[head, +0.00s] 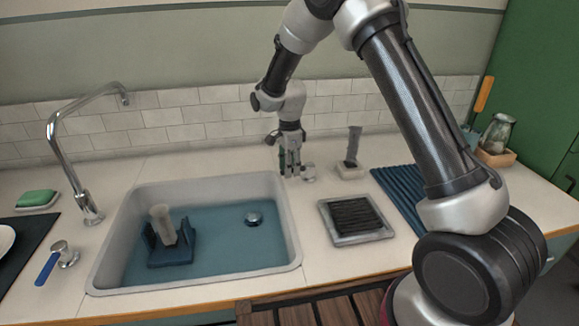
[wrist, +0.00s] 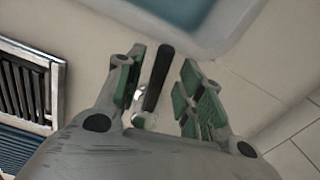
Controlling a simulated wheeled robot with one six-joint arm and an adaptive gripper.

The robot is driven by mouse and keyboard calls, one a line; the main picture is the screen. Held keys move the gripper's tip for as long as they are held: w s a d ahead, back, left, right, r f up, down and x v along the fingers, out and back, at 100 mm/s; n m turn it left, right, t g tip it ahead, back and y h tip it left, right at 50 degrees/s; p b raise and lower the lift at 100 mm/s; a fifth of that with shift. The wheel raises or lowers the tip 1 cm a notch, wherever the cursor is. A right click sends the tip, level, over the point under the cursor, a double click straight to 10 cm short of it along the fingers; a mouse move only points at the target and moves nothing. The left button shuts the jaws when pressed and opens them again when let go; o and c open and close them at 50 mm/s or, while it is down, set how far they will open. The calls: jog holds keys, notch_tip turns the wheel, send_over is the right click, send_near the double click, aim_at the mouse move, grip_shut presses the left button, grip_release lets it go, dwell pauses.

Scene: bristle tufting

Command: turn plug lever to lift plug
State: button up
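A lever with a black handle (wrist: 158,78) and a chrome base (wrist: 140,119) is on the counter beside the sink's right side. In the head view its chrome base (head: 309,173) shows just right of my gripper (head: 290,172), and the handle is hidden by the fingers. In the wrist view my gripper (wrist: 163,60) is open, with green-padded fingers on either side of the black handle and gaps visible on both sides. The round chrome plug (head: 254,218) shows in the sink (head: 285,262), which holds blue water.
A lever with a blue handle (head: 47,269) is left of the sink, near the faucet (head: 75,170). A blue rack holding a glass (head: 163,225) sits in the water. A black-slatted tray (head: 355,218), a brush in a holder (head: 352,170) and a blue ribbed mat (head: 400,192) stand right.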

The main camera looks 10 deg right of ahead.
notch_tip(320, 180, up, 12)
dwell(0.6)
